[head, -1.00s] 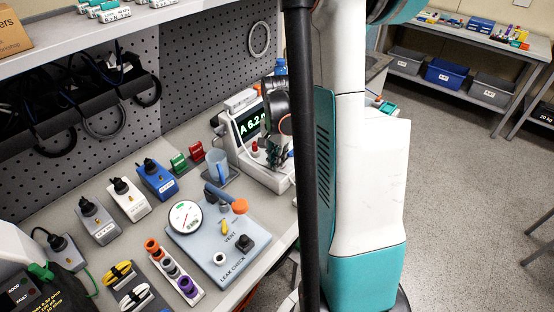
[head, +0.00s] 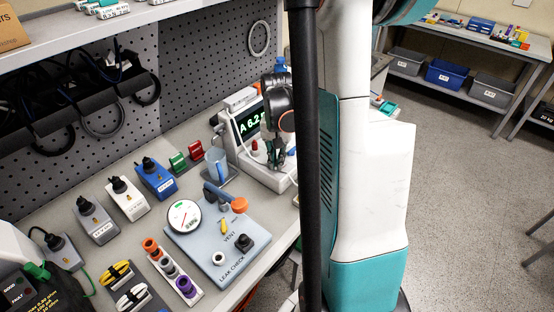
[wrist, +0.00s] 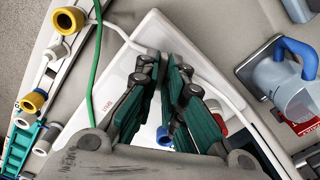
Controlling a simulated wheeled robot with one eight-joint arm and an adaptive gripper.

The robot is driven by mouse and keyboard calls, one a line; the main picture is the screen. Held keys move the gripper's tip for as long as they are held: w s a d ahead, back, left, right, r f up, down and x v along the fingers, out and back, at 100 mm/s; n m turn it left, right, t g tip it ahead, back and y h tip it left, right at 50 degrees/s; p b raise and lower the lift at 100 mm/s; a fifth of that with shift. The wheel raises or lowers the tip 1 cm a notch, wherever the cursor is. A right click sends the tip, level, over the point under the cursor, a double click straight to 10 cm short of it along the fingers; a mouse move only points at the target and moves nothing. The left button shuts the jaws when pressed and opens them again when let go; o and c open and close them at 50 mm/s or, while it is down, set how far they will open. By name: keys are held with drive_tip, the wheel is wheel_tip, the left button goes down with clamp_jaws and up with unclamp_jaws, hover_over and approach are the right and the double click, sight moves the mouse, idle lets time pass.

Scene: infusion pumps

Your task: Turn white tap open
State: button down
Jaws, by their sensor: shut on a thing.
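The white pump unit (head: 268,178) with a lit green display stands at the back of the bench. My gripper (head: 276,158) is down at its base, at the right of the red tap (head: 254,147). In the wrist view my gripper (wrist: 164,62) has its green-padded fingers close together over the white base (wrist: 117,85), shut on a small part that they hide, apparently the white tap. A blue knob (wrist: 164,136) shows between the fingers, and the red tap (wrist: 215,108) shows beside the right finger. How far the white tap is turned cannot be seen.
A blue-handled jug (wrist: 285,85) stands beside the unit. A green tube (wrist: 97,60) and white tubing run past its edge. The leak-check panel (head: 205,253) with an orange-ended lever lies in front. Coloured boxes (head: 155,180) stand to the left.

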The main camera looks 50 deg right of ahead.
drive_tip(key=shift+n+b, duration=0.3)
drive_tip(key=shift+n, duration=1.8)
drive_tip(key=c, duration=1.7)
unclamp_jaws()
drive_tip(key=shift+r, duration=0.15)
wheel_tip(320, 180, up, 12)
